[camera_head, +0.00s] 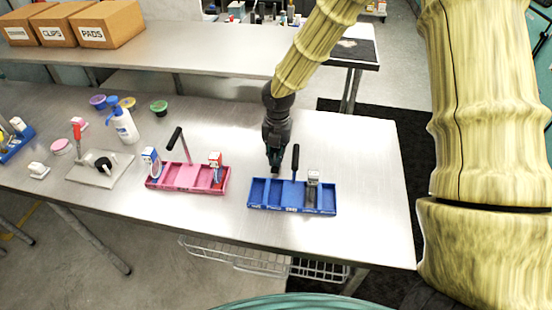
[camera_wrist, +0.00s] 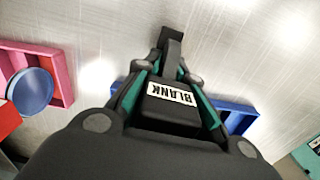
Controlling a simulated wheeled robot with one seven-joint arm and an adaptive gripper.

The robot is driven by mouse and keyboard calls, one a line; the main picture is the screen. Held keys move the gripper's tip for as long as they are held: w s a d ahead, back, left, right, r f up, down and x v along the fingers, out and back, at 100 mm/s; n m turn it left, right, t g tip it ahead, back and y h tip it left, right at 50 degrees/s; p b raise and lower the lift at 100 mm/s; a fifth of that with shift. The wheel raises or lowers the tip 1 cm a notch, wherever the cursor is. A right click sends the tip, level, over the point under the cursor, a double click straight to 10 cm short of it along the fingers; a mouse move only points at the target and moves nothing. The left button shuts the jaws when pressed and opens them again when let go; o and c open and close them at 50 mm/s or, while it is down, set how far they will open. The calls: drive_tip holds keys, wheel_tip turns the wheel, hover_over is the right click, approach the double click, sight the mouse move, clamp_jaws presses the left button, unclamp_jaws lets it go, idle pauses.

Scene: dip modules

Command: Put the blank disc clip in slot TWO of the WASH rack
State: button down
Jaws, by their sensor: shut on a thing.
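My gripper (camera_head: 274,168) is shut on the blank disc clip, a dark clip (camera_wrist: 170,112) with a white BLANK label in the wrist view. It holds the clip over the table just behind the left part of a blue rack (camera_head: 262,208). The rack labels are too small to read, so I cannot tell which is WASH.
A pump bottle (camera_head: 125,126), several coloured pots and a grey plate (camera_head: 88,173) with a dark knob stand at the left. Another blue rack (camera_head: 12,152) is at the far left edge. The table (camera_head: 365,170) right of the near blue rack is clear.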

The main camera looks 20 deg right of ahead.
drive_tip(key=shift+f, duration=1.1)
drive_tip(key=shift+f, duration=0.1)
drive_tip(key=c, duration=1.5)
unclamp_jaws()
